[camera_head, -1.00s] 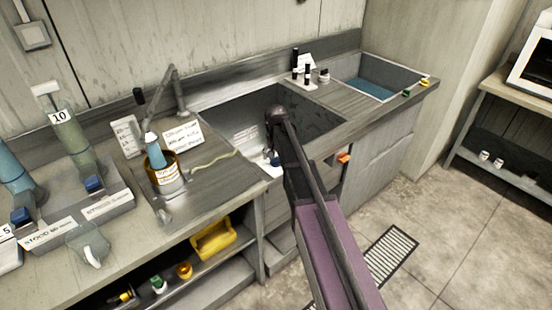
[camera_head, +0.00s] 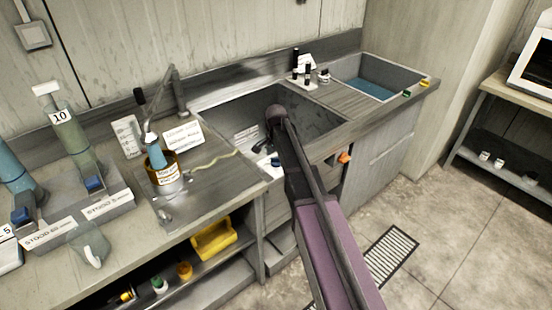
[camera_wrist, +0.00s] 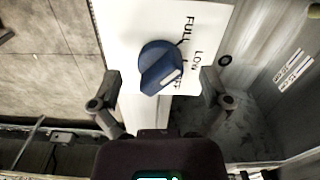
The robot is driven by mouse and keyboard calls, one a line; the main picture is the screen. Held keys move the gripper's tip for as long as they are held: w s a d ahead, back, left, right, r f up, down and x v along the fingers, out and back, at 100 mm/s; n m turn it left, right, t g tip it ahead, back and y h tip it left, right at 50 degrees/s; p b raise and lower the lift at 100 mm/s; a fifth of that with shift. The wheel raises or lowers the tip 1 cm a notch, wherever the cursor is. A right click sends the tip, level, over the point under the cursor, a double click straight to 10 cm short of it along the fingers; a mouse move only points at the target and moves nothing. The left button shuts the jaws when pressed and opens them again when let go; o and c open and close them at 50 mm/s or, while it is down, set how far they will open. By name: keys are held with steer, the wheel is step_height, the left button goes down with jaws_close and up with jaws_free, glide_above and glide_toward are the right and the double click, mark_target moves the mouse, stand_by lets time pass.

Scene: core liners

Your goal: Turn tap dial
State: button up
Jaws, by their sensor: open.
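The tap dial (camera_wrist: 160,67) is a blue knob with a pale pointer mark, on a white plate (camera_wrist: 125,35) printed FULL, LOW and a partly hidden OFF. The mark points toward the partly hidden word. In the wrist view my gripper (camera_wrist: 162,90) is open, with one finger on each side of the dial and a visible gap to it on both sides. In the head view the dial is a small blue spot (camera_head: 275,162) at the sink's front edge, beside my arm. The tap (camera_head: 178,90) stands behind the sink at left.
The sink basin (camera_head: 235,115) lies just beyond my gripper. A yellow container (camera_head: 213,240) sits on the shelf below. An orange knob (camera_head: 344,157) sticks out at the cabinet front, right of my arm.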

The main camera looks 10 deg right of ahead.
mark_target(276, 157)
steer(key=m, duration=0.5)
steer(key=shift+m, duration=0.4)
steer(key=m, duration=0.5)
steer(key=shift+w+m, duration=0.1)
steer(key=shift+m, duration=0.2)
step_height(276, 157, up, 14)
steer(key=p, duration=1.4)
steer(key=s+f+n+b, duration=0.2)
steer(key=s+n, duration=0.9)
steer(key=s, duration=0.1)
steer(key=s+d+f+n+b, duration=0.1)
steer(key=s+f+n+b, duration=0.1)
steer(key=s+n, duration=0.9)
steer(key=shift+s+d+f, duration=0.2)
steer(key=shift+s+d, duration=0.1)
steer(key=shift+s, duration=0.8)
